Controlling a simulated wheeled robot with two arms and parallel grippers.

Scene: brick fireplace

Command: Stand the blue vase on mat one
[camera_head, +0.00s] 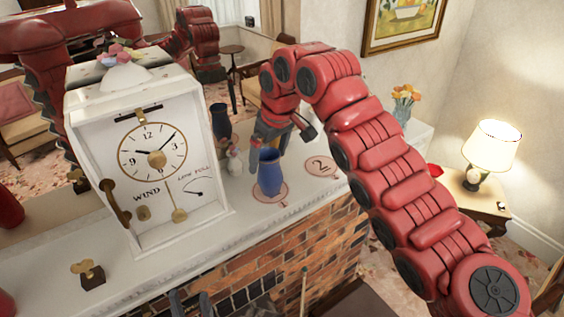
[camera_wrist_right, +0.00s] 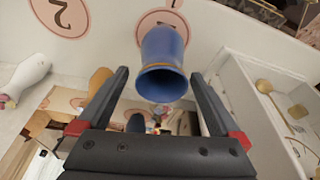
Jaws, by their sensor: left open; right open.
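The blue vase (camera_head: 270,178) stands upright on mat one (camera_head: 283,196), a round pinkish disc on the white mantel. In the right wrist view the blue vase (camera_wrist_right: 163,60) shows its open mouth, and its base is over mat one (camera_wrist_right: 172,18). My right gripper (camera_head: 277,140) is open just behind the vase. In its wrist view the fingers are spread to either side of the vase's mouth, with gaps visible. My left gripper (camera_head: 190,297) is open and empty at the bottom edge, in front of the brickwork, mostly cut off.
A white clock (camera_head: 155,160) stands left of the vase. Mat two (camera_head: 320,166) is bare to the right. A winding key (camera_head: 88,273) sits at the front left.

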